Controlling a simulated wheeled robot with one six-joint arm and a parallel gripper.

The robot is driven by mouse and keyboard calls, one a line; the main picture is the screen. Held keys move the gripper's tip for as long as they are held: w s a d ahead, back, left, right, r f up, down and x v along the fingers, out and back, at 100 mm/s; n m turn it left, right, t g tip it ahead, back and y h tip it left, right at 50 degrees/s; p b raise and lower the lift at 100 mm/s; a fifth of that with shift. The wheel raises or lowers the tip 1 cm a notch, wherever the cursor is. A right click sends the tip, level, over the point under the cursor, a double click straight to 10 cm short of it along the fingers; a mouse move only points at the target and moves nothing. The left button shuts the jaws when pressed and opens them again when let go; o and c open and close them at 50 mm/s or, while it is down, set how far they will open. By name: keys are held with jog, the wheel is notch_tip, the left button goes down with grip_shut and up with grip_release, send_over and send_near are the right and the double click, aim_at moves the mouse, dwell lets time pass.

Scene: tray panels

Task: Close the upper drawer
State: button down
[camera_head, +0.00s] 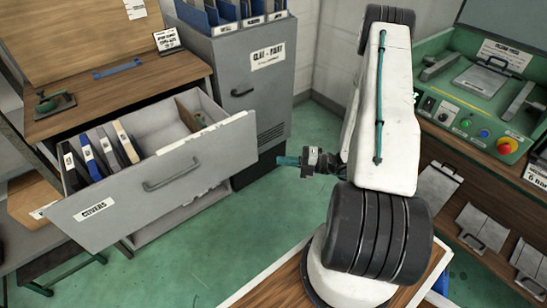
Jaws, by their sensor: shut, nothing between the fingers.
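The upper drawer (125,205) is grey and pulled far out of its unit under a wooden top. Its front carries a grey bar handle (172,176) and a white label. Several upright binders (92,158) and some loose items lie inside it. My gripper (282,161) is shut and empty. It points left and shows just right of the drawer front's right end.
A grey cabinet (262,95) with files on top stands behind the drawer. A green control panel (490,100) with a red button is at the right, above a wooden shelf with grey panels. Green floor (225,245) is clear between the drawer and my base.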

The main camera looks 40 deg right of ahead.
aim_at(241, 151)
jog(key=shift+w+d+x, duration=0.3)
jog(key=shift+w+x, duration=0.05)
jog(key=shift+x, duration=1.6)
jog(key=shift+w+d+x, duration=0.3)
jog(key=shift+d+x, duration=0.05)
jog(key=shift+x, duration=1.6)
jog(key=shift+w+d+x, duration=0.3)
jog(key=shift+w+x, duration=0.05)
jog(key=shift+x, duration=1.6)
jog(key=shift+d, duration=0.1)
